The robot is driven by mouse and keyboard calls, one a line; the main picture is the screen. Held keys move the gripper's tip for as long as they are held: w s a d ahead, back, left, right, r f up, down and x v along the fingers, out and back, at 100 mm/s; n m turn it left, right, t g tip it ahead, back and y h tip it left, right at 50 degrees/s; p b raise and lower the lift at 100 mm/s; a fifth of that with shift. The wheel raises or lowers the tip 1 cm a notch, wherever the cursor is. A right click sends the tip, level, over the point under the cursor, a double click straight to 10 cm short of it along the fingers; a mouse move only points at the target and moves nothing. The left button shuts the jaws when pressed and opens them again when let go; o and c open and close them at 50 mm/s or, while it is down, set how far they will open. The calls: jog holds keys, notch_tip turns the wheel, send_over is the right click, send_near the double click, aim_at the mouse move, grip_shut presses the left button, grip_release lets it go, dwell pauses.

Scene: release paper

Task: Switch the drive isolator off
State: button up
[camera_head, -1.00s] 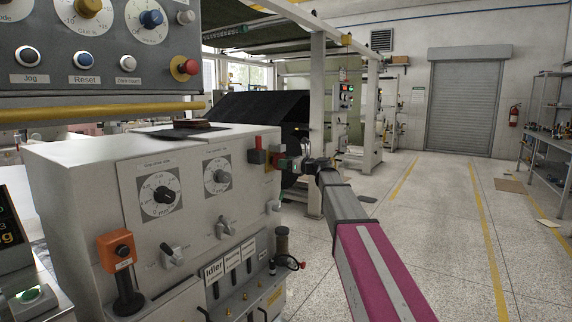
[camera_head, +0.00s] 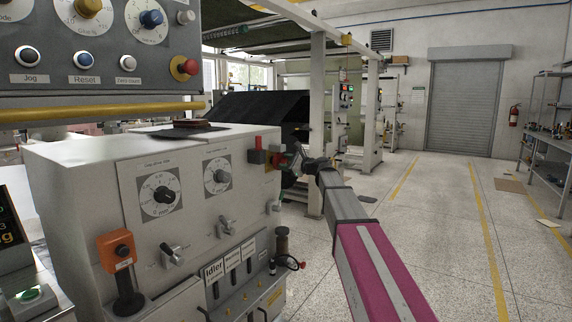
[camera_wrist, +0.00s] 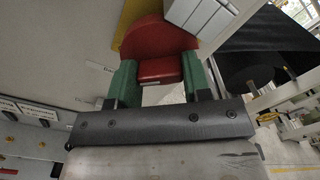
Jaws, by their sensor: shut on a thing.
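The drive isolator is a red round rotary switch with a red handle (camera_wrist: 160,70) on a yellow plate (camera_wrist: 128,14), fixed to the cabinet's side. In the wrist view my gripper (camera_wrist: 158,78) has its green fingers on both sides of the handle and is shut on it. The red disc (camera_wrist: 155,35) behind the handle shows above the fingers. In the head view my gripper (camera_head: 290,162) reaches the switch from the right and hides part of it. The handle's on/off position cannot be read.
The pale control cabinet (camera_head: 90,170) carries dials, toggles and an orange-topped box (camera_head: 117,251). A red-topped dark block (camera_head: 257,150) sits at its edge near my gripper. A dark roll (camera_head: 262,112) stands behind.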

jog(key=n, duration=0.5)
jog(key=shift+n, duration=0.3)
jog(key=shift+s+n, duration=0.1)
jog(key=shift+n, duration=2.1)
jog(key=o, duration=0.9)
